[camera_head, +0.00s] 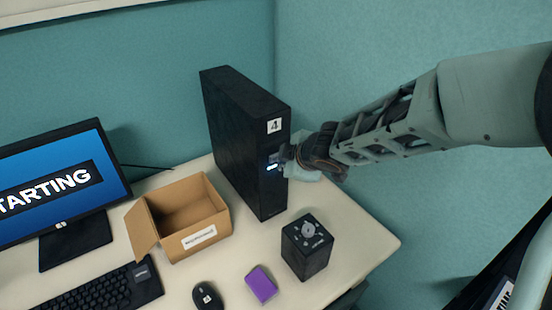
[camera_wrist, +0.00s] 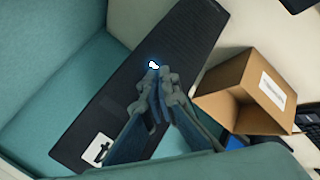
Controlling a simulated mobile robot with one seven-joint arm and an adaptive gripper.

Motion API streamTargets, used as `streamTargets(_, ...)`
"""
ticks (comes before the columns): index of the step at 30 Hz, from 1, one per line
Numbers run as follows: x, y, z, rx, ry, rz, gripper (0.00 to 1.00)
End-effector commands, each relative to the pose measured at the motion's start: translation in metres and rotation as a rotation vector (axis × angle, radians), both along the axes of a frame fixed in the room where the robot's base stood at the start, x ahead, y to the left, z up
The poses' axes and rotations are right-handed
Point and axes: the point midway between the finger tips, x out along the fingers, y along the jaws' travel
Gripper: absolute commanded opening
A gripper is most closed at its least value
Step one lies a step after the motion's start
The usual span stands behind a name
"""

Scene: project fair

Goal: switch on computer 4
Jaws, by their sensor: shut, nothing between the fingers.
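Computer 4 is a tall black tower (camera_head: 236,140) standing upright at the back of the desk, with a white "4" label near the top of its front. A small light glows white-blue on its front, beside my fingertips. The monitor (camera_head: 50,190) at the left shows "STARTING" on a blue screen. My gripper (camera_head: 283,160) is shut and empty at the tower's front face. In the wrist view the closed fingertips (camera_wrist: 160,82) are just below the glowing light on the tower (camera_wrist: 180,50). I cannot tell whether they touch it.
An open cardboard box (camera_head: 190,238) stands left of the tower. A black cube with a dial (camera_head: 307,248), a purple block (camera_head: 261,284), a mouse (camera_head: 207,296) and a keyboard (camera_head: 95,292) lie in front. Teal partition walls (camera_head: 400,40) close off the back and right.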

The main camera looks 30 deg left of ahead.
Motion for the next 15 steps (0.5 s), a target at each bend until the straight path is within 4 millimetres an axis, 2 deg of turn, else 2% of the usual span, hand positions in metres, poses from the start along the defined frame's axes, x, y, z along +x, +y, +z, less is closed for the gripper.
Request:
streamTargets(11,-0.002,-0.004,0.000,0.000,0.000,-0.001,0.00)
streamTargets(15,-0.006,-0.013,0.000,-0.001,-0.001,-0.002,0.00)
